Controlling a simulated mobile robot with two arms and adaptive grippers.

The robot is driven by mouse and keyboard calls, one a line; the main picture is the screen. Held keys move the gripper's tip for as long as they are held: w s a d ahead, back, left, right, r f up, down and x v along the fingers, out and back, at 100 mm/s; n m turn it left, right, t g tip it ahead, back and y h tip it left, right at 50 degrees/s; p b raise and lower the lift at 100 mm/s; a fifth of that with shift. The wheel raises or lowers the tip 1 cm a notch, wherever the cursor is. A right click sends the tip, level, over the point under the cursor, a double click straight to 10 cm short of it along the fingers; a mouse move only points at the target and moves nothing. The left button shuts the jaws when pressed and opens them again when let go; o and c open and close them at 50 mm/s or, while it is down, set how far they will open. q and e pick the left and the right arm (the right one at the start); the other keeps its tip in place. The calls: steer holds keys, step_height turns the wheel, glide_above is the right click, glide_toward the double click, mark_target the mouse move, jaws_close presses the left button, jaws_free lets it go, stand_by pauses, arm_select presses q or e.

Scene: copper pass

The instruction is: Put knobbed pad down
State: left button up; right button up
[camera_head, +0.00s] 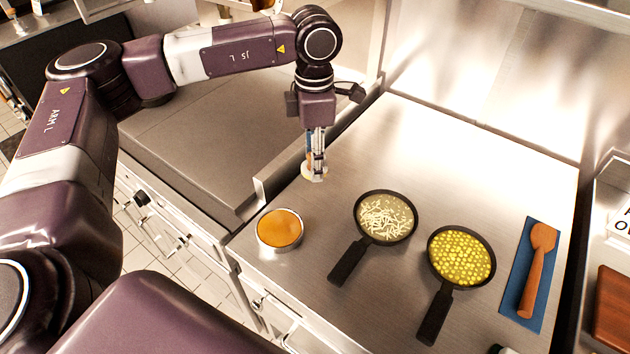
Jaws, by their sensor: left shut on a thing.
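My left gripper (317,157) points down over the back left part of the steel counter (330,205) and is shut on the knobbed pad (315,173). The pad is a small, pale, round disc with a tan edge, mostly below the fingers. The fingers hide its knob. I cannot tell whether its underside touches the counter or hangs just above it. My right gripper is not in view.
A round tin with orange contents (280,229) stands at the counter's left edge. A pan of pale shreds (385,218) and a pan of yellow-green pieces (461,257) stand right of it. A wooden spoon (537,262) lies on a blue mat (521,262). The back counter is clear.

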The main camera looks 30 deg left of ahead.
arm_select(q)
glide_above(314, 197)
step_height(314, 197, down, 5)
steer(key=shift+r+p, duration=0.2)
steer(key=shift+p, duration=0.2)
step_height(314, 197, down, 3)
steer(key=shift+d+f+p, duration=0.1)
steer(key=shift+f+p, duration=0.1)
steer(key=shift+p, duration=0.2)
steer(key=shift+f, duration=0.2)
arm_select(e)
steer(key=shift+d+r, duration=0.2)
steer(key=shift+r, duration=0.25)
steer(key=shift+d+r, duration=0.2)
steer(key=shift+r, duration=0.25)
arm_select(q)
steer(key=shift+f+b, duration=0.2)
steer(key=shift+b, duration=0.1)
steer(key=o, duration=1.2)
steer(key=shift+o, duration=0.2)
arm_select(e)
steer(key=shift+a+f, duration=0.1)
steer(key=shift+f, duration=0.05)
